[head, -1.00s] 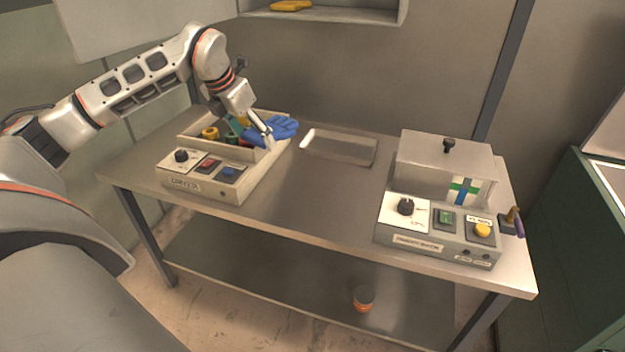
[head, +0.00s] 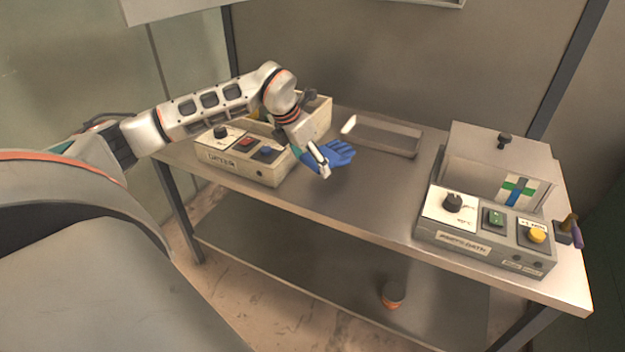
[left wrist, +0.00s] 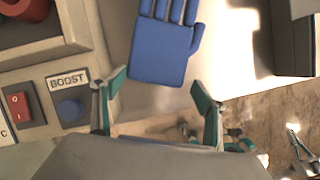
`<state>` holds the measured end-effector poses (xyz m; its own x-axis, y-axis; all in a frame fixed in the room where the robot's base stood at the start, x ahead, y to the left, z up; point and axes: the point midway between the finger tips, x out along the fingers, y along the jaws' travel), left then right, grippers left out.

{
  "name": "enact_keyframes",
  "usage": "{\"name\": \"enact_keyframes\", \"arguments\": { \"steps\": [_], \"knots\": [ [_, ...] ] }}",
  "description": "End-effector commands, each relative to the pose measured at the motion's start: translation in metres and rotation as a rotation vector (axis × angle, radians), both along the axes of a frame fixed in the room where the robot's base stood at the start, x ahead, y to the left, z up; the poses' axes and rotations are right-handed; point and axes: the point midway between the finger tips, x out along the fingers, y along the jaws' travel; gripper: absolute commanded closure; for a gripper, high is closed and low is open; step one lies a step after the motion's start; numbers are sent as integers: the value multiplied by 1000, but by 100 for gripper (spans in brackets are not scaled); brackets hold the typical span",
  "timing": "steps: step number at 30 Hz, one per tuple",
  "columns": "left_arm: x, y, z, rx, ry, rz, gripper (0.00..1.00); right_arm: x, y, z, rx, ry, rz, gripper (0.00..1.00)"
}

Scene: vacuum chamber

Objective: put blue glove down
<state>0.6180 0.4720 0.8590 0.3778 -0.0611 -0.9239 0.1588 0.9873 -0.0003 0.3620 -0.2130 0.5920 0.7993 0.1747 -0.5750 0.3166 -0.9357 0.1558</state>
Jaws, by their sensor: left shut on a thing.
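The blue glove (head: 340,152) is held by my left gripper (head: 318,165), in front of and to the right of the beige box with buttons. The glove's fingers point away to the right, above the table's steel top. In the left wrist view the glove (left wrist: 160,52) lies beyond and between the two fingertips (left wrist: 160,98), with its fingers cut by the top edge. How much of its cuff is between the fingers is hard to see. My right gripper is not in view.
The beige control box (head: 240,160) stands at the left of the table (head: 375,185). A shallow metal tray (head: 385,137) lies at the back. A grey bath unit (head: 480,235) stands at the right. The table's middle is clear. A small jar (head: 392,295) is on the lower shelf.

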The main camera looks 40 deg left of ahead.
Motion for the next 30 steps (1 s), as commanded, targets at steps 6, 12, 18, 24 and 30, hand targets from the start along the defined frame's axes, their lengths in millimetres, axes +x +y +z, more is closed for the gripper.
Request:
{"name": "enact_keyframes", "arguments": {
  "steps": [6,12,18,24,30],
  "knots": [
    [0,0,-20,-1,-1,1,49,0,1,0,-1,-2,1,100],
    [-1,0,-41,0,3,0,49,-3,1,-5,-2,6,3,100],
    [0,0,-63,0,0,1,49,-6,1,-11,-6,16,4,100],
    [0,0,-62,0,-2,0,49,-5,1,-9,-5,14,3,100],
    [0,0,-66,0,-1,0,21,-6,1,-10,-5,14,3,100]
  ]
}}
